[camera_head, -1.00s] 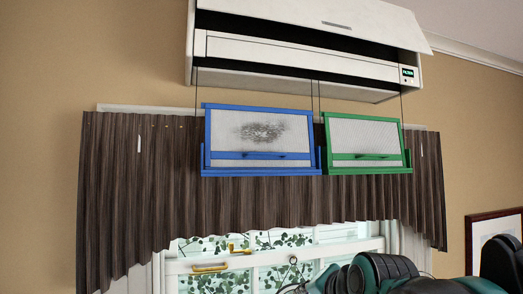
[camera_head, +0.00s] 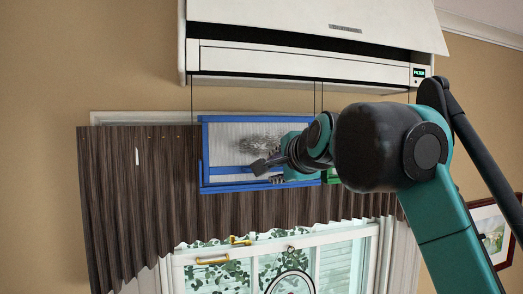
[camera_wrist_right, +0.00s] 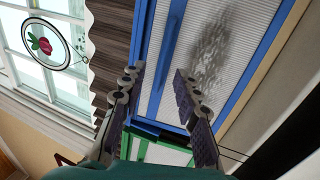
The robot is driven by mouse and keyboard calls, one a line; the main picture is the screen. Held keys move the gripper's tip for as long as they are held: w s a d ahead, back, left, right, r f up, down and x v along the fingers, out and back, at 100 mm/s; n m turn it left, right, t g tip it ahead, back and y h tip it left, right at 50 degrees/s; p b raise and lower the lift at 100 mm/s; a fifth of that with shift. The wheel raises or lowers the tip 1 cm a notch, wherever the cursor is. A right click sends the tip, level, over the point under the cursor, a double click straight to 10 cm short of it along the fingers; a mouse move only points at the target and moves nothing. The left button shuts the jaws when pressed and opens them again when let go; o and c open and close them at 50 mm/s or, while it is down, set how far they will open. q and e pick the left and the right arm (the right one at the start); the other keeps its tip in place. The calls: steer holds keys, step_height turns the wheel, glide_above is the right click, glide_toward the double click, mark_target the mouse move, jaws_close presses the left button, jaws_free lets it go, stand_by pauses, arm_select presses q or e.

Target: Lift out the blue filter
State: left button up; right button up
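The blue filter (camera_head: 222,131) is a blue-framed white panel with a dark dirt smudge and a blue bar handle, hanging below the air conditioner (camera_head: 300,62) in a blue holder. My right gripper (camera_head: 268,171) is in front of its lower right part, near the handle. In the right wrist view the right gripper (camera_wrist_right: 160,75) is open and empty, its two fingers apart, with the blue handle (camera_wrist_right: 172,28) ahead between the fingertips. I cannot tell whether it touches. The green filter (camera_wrist_right: 168,154) is mostly hidden behind my arm in the head view. My left gripper is not in view.
Thin cords hold the filters under the unit, whose front flap (camera_head: 330,18) is raised. A dark pleated curtain (camera_head: 140,190) hangs behind them above a window (camera_head: 270,265) with brass handles. A framed picture (camera_head: 493,235) hangs at the right.

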steer(key=x, duration=0.3)
steer(key=shift+d+r, duration=0.1)
steer(key=shift+s, duration=0.25)
jaws_close()
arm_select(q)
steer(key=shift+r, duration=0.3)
arm_select(e)
steer(key=shift+w, duration=0.1)
steer(key=shift+r, duration=0.1)
